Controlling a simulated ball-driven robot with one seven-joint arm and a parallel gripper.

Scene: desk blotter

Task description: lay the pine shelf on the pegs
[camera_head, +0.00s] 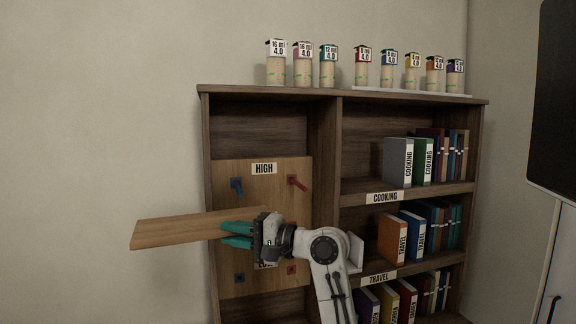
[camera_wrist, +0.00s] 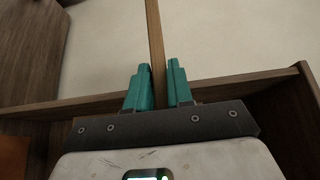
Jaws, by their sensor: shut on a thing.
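The pine shelf (camera_head: 180,231) is a flat light-brown board, held out to the left in front of the bookcase. My gripper (camera_head: 237,235) has teal fingers shut on its right end. In the wrist view the shelf (camera_wrist: 156,45) shows edge-on between the teal fingers of the gripper (camera_wrist: 158,88). Behind, a peg panel stands in the left bay (camera_head: 265,196). It carries a HIGH label (camera_head: 264,169), a blue peg (camera_head: 237,186) and a red peg (camera_head: 297,183) near the top. Lower down are a dark blue peg (camera_head: 239,278) and a red peg (camera_head: 291,270). A lower label is mostly hidden by my gripper.
The bookcase (camera_head: 332,140) has books on its right shelves, labelled COOKING (camera_head: 385,198) and TRAVEL (camera_head: 379,279). Several labelled cylinders (camera_head: 302,66) stand on its top. A dark screen (camera_head: 555,95) is at the far right. The wall left of the bookcase is bare.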

